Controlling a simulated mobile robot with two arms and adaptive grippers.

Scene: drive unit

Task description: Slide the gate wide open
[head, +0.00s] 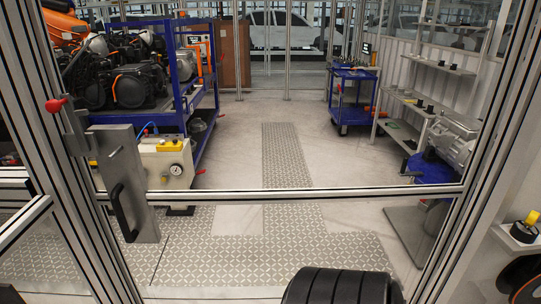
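The gate is an aluminium-profile frame; its horizontal crossbar (330,192) spans the opening in front of me between two slanting posts. The gate appears shut across the opening. At the left post, a grey metal latch plate (130,175) carries a black pull handle (122,210). A red knob (56,104) sticks out at the latch's upper left. Neither of my grippers shows in the head view, and nothing is seen touching the handle.
Beyond the gate, a patterned floor strip (284,155) runs clear to the back. A blue rack (185,85) with engines stands left; a blue cart (352,98) and shelves (430,66) stand right. A black ribbed object (338,287) sits at the bottom; I cannot tell what it is.

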